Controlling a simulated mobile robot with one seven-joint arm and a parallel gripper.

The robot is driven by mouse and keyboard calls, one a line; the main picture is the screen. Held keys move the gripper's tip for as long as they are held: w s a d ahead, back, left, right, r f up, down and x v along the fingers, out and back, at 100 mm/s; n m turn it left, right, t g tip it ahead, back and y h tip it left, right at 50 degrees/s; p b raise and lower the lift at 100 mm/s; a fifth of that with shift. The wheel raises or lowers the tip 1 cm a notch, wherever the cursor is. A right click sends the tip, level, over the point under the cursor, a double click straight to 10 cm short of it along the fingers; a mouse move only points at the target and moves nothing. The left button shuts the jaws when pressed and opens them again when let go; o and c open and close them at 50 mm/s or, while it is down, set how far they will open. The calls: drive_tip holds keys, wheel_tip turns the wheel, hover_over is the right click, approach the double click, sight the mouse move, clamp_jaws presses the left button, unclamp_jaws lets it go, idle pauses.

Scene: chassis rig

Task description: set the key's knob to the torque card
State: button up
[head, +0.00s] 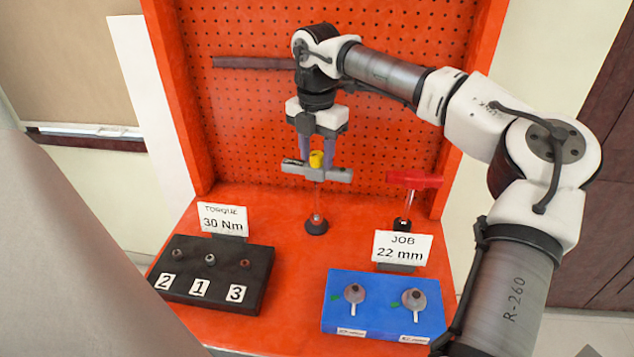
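A key with a grey crossbar handle (335,174) stands upright, its clear shaft ending in a black round foot (316,226) on the orange bench. A yellow knob (316,159) sits on top of the handle. My gripper (316,164) points down over it, one finger on each side of the knob. I cannot tell whether the fingers touch the knob. The knob's setting is too small to read. The torque card (223,220) stands at the left and reads 30 Nm. A second key with a red handle (414,180) stands at the right.
A black block (255,292) with labels 2, 1, 3 and small sockets lies front left. A blue tray (335,312) with two grey pieces lies front right, behind it a job card (402,247) reading 22 mm. A red pegboard (240,110) closes the back.

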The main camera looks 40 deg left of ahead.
drive_tip(key=shift+r+n+p, duration=0.1)
drive_tip(key=shift+n+p, duration=0.5)
drive_tip(key=shift+n, duration=0.1)
drive_tip(key=n+p, duration=0.2)
drive_tip(key=n, duration=0.2)
drive_tip(key=n+p, duration=0.2)
drive_tip(key=n, duration=0.3)
drive_tip(key=shift+n, duration=0.4)
drive_tip(key=c, duration=0.6)
